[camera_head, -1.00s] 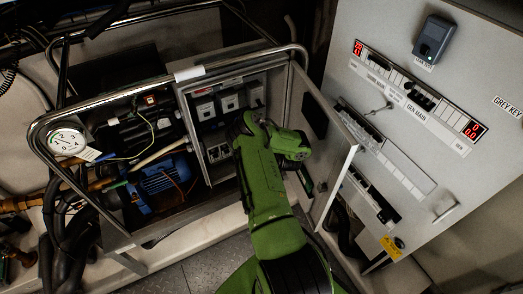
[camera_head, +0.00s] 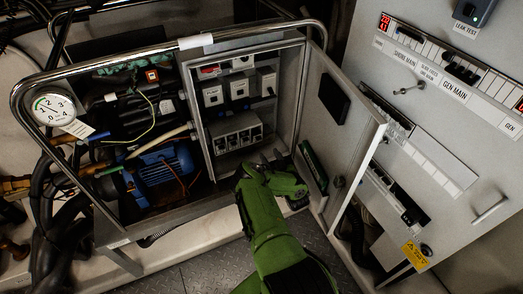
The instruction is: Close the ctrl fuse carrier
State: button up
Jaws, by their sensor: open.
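The open electrical box holds a grey row of fuse carriers (camera_head: 235,132) low inside it. Their labels are too small to read, so I cannot tell which one is ctrl or how far it stands open. My green arm reaches up from the bottom of the view, and my gripper (camera_head: 276,160) is just below and right of the fuse row. The gripper is open, but its fingers are small, dark and partly hidden by my wrist. No contact with a carrier can be made out.
Several breakers (camera_head: 238,88) sit above the fuse row. The box's open door (camera_head: 335,125) stands to the right of my arm. A bent metal rail (camera_head: 120,66) runs around the frame, with a blue motor (camera_head: 164,172) at left. A grey control panel (camera_head: 455,140) stands at right.

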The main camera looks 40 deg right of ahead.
aim_at(259, 139)
jog(key=b+x, duration=0.8)
jog(key=b, duration=0.2)
jog(key=shift+w, duration=0.15)
